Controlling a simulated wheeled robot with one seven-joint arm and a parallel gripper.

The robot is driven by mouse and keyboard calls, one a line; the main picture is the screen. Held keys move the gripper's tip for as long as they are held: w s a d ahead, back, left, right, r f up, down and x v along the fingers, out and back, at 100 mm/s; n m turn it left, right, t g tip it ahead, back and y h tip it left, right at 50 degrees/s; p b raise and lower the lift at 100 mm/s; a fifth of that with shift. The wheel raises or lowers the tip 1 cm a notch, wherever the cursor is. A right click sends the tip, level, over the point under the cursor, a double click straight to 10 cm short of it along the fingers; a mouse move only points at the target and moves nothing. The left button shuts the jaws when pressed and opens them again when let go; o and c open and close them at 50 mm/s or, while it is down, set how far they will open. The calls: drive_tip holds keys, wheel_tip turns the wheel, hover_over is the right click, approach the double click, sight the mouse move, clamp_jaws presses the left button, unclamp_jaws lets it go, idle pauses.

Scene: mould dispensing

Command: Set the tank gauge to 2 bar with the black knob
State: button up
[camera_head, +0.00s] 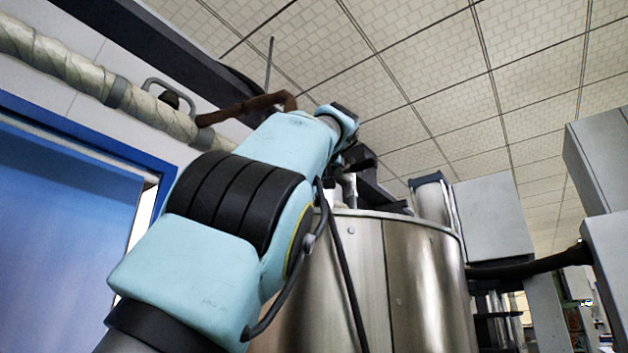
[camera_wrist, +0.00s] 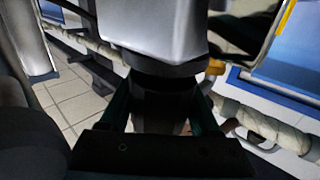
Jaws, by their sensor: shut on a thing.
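The steel tank (camera_head: 425,280) stands right of centre in the head view, and my arm reaches up in front of it to its top. In the wrist view, my gripper (camera_wrist: 163,88) is shut on the black knob (camera_wrist: 165,75), with one finger on each side of it. The knob sits against a pale grey housing (camera_wrist: 155,28). The head view does not show the grip clearly, as my own arm and dark parts at the tank's top crowd it. No gauge dial can be read in either view.
A wrapped pipe (camera_head: 70,65) runs along the wall at the upper left, above a blue panel (camera_head: 65,220). Grey cabinets (camera_head: 595,165) and a dark hose (camera_head: 530,267) are at the right. The space under the ceiling is open.

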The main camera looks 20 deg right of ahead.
drive_tip(key=shift+r, duration=0.15)
drive_tip(key=o, duration=1.4)
drive_tip(key=shift+s, duration=0.1)
drive_tip(key=shift+s+f+b, duration=0.2)
drive_tip(key=shift+s+b, duration=0.1)
drive_tip(key=shift+b, duration=0.05)
drive_tip(key=s+b, duration=0.1)
drive_tip(key=s, duration=0.2)
drive_tip(key=s+a+b, duration=0.1)
drive_tip(key=s, duration=0.2)
drive_tip(key=s+a+b, duration=0.1)
drive_tip(key=s+b, duration=0.1)
drive_tip(key=s, duration=0.2)
drive_tip(key=shift+r, duration=0.15)
